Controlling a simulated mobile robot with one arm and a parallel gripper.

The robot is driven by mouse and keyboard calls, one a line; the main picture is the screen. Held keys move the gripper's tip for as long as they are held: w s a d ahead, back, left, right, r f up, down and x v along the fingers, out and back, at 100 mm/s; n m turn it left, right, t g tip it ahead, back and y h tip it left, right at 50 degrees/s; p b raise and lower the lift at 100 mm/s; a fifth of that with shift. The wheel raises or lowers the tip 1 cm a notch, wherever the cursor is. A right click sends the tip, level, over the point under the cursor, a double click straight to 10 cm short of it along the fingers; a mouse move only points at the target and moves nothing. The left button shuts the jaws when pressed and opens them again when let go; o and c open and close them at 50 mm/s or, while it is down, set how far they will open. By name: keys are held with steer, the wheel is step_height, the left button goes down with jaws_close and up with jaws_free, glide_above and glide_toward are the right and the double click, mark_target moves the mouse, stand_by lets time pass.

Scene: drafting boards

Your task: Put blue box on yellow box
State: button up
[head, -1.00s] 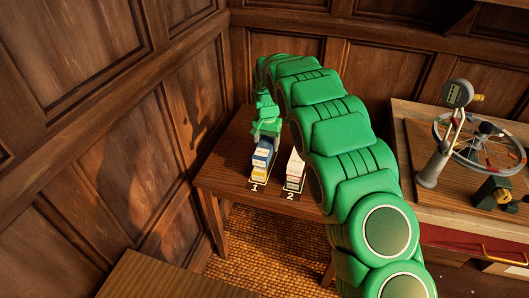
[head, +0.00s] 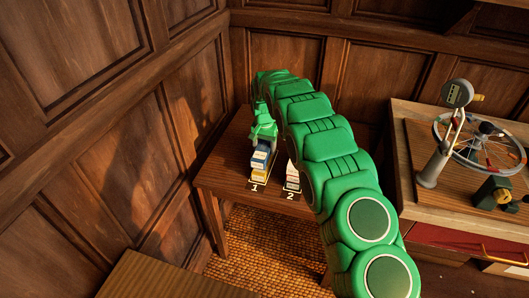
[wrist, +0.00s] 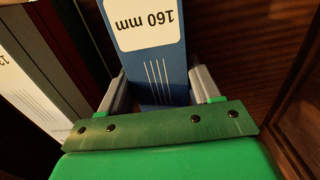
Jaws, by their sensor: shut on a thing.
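The blue box (head: 262,151) has a white label and stands at the back left on the small table, in column 1. In the wrist view the blue box (wrist: 160,68) shows its "160 mm" label between my fingers. My gripper (wrist: 160,90) is shut on it, with one grey finger at each side. In the head view my gripper (head: 264,136) is at the blue box's upper end. The yellow box (head: 259,175) shows directly below the blue box, near the number 1. I cannot tell if the two touch.
A stack of pale and red boxes (head: 292,177) stands by the number 2, just right, partly hidden by my arm. Wood-panelled walls close in the table (head: 225,180) at left and back. A bench (head: 415,190) with instruments stands at right.

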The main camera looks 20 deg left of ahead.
mark_target(265, 145)
steer(key=shift+f, duration=1.5)
steer(key=shift+f, duration=0.1)
steer(key=o, duration=1.2)
step_height(265, 145, up, 12)
